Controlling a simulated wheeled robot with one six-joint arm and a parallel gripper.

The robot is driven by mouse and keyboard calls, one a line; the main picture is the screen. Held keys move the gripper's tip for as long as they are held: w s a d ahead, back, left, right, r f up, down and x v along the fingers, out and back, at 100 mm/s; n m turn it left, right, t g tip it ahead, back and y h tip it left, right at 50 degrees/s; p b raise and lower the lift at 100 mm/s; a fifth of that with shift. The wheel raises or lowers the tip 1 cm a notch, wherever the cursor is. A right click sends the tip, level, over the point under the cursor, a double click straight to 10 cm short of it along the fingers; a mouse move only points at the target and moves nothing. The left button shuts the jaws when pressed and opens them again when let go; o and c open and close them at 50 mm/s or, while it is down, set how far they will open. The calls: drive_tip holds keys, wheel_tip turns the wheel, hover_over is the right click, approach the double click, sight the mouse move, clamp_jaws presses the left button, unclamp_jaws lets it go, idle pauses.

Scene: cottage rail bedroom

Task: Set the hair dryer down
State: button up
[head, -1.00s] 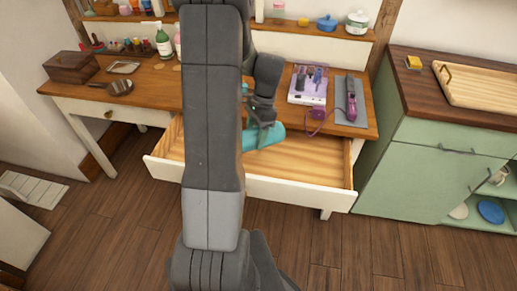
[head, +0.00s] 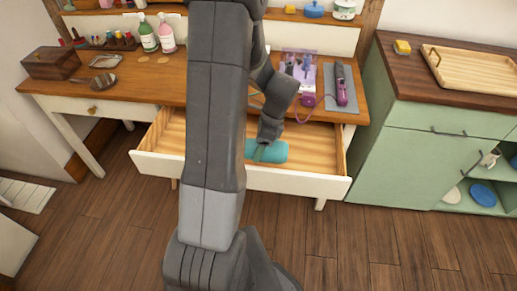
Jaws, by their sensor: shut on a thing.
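The hair dryer (head: 268,151) is teal, and only its barrel shows clearly. It is inside the open drawer's outline, low over the drawer floor near the front panel. I cannot tell whether it touches the floor. My gripper (head: 266,143) is shut on the hair dryer, coming down from above. The open drawer (head: 318,188) has a white front and a bare wooden inside. My arm hides the middle of the drawer and the dryer's left part.
The wooden desk (head: 170,84) above the drawer holds bottles, a wooden box (head: 53,63), a purple box (head: 299,63) and a magenta styling tool (head: 342,92) on a grey mat. A green cabinet (head: 400,150) stands close at the right. The drawer's right part is clear.

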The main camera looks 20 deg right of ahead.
drive_tip(key=shift+f, duration=0.8)
drive_tip(key=shift+f, duration=0.1)
drive_tip(key=shift+f, duration=0.15)
drive_tip(key=shift+s+a+f+b, duration=0.1)
drive_tip(key=shift+s+f+b, duration=0.1)
drive_tip(key=shift+f+b, duration=0.25)
drive_tip(key=o, duration=1.5)
drive_tip(key=shift+f, duration=0.15)
drive_tip(key=shift+c, duration=0.2)
drive_tip(key=p+v, duration=0.2)
drive_tip(key=v, duration=1.1)
drive_tip(key=shift+w+r, duration=0.15)
drive_tip(key=shift+r, duration=0.2)
